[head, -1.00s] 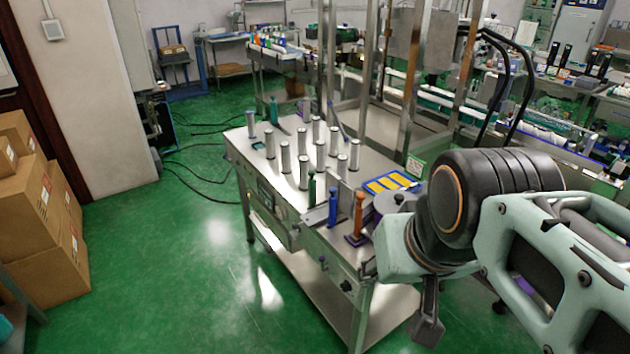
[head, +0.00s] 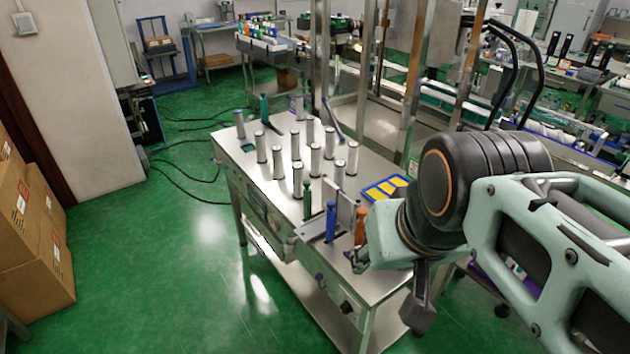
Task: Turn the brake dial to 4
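The sleeve applicator (head: 215,150) is a steel bench machine at the centre of the head view. A small dark knob (head: 346,307) sits on its front face near the right corner, and a smaller bluish one (head: 320,278) is to its left. I cannot tell which one is the brake dial, and no numbers are readable. My arm reaches in from the right, its wrist in front of the bench's right end. A dark piece (head: 419,312) hanging below the wrist seems to be part of my gripper, right of the knobs and apart from them.
Several white-and-grey cylinders (head: 295,145) stand on the bench top. A blue bottle (head: 331,222) and an orange bottle (head: 360,226) stand near its front right. A yellow-and-blue tray (head: 386,188) lies behind. Cardboard boxes (head: 35,230) are at left. Green floor before the bench is clear.

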